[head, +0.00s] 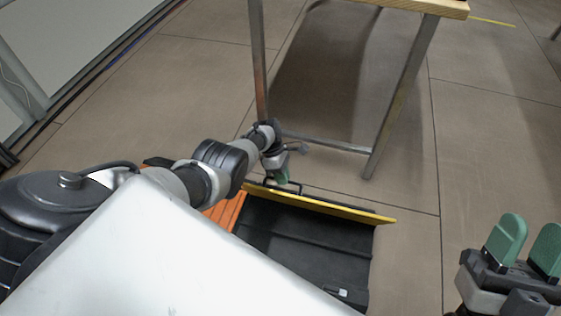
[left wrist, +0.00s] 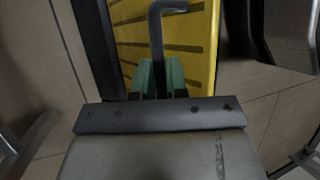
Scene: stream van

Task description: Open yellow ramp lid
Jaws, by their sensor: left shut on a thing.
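The yellow ramp lid (head: 340,210) shows in the head view as a narrow yellow edge along the far side of a black open container (head: 300,245). The lid looks raised, standing roughly upright. In the left wrist view its yellow face (left wrist: 199,45) has dark stripes and a dark bent handle (left wrist: 156,35). My left gripper (head: 282,175) is at the lid's far side, its green fingers (left wrist: 158,78) shut on the handle. My right gripper (head: 528,246) is at the lower right, away from the lid, with its green fingers apart and empty.
An orange slatted part (head: 226,211) is beside the container's left side. A table with metal legs (head: 400,90) and a wooden top (head: 430,7) stands just beyond the lid. Tiled floor (head: 410,262) is clear to the container's right.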

